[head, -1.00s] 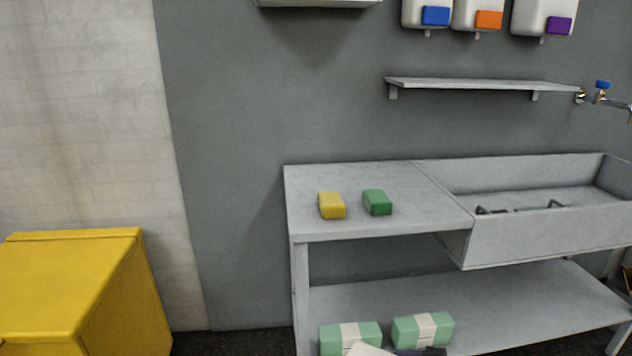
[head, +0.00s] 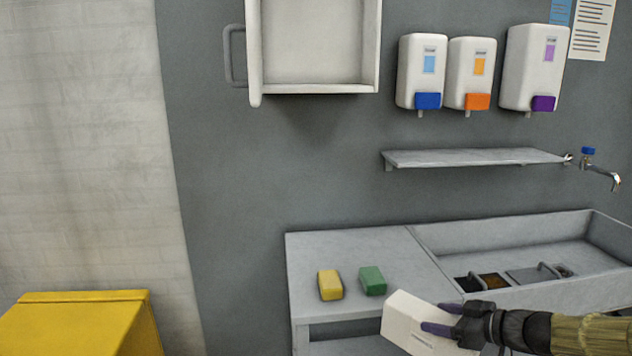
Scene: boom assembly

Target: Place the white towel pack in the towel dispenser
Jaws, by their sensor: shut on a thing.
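My gripper (head: 455,322) comes in from the lower right and is shut on the white towel pack (head: 408,318). The pack is held tilted, in front of the counter's front edge. The white open-fronted box on the wall, which looks like the towel dispenser (head: 313,88), is at the top of the view, above and left of the pack. Its front is open and its inside looks empty; its top is cut off by the picture edge. A grey handle shows on its left side.
A yellow block (head: 330,285) and a green block (head: 372,281) lie on the counter (head: 320,249). A sink (head: 500,231) is on the right, below a shelf (head: 470,157) and several wall dispensers. A yellow bin (head: 80,325) stands lower left. The wall space below the box is clear.

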